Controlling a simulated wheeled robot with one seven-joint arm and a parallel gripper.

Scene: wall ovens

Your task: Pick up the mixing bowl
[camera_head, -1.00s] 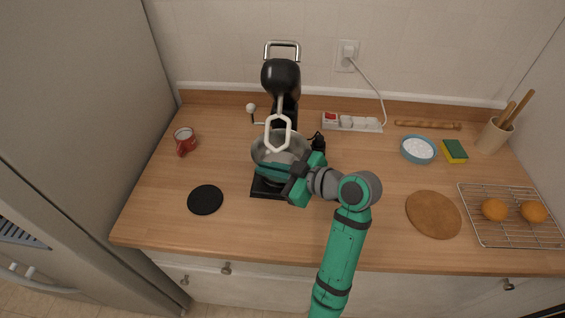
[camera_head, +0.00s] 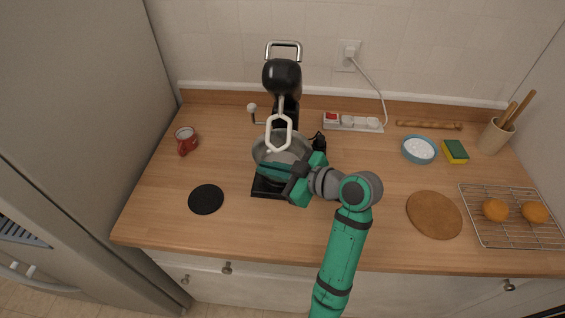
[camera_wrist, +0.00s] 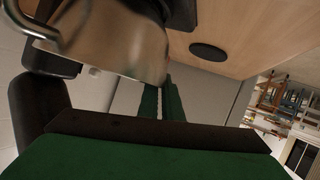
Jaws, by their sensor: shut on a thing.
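The metal mixing bowl (camera_head: 265,152) sits at the black stand mixer (camera_head: 282,76), over its base (camera_head: 268,188) and under its raised head. The white beater (camera_head: 280,133) hangs down in front of the bowl's opening. My gripper (camera_head: 284,172) is at the bowl's front right side, shut on it. In the wrist view the bowl's shiny wall (camera_wrist: 120,45) fills the upper left, close to the green fingers (camera_wrist: 163,104). The exact contact between fingers and bowl is hidden.
A power strip (camera_head: 352,123), blue bowl of white contents (camera_head: 418,149), sponge (camera_head: 455,151), round board (camera_head: 434,214) and wire rack (camera_head: 500,239) lie right. Counter between mug and mixer is clear.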

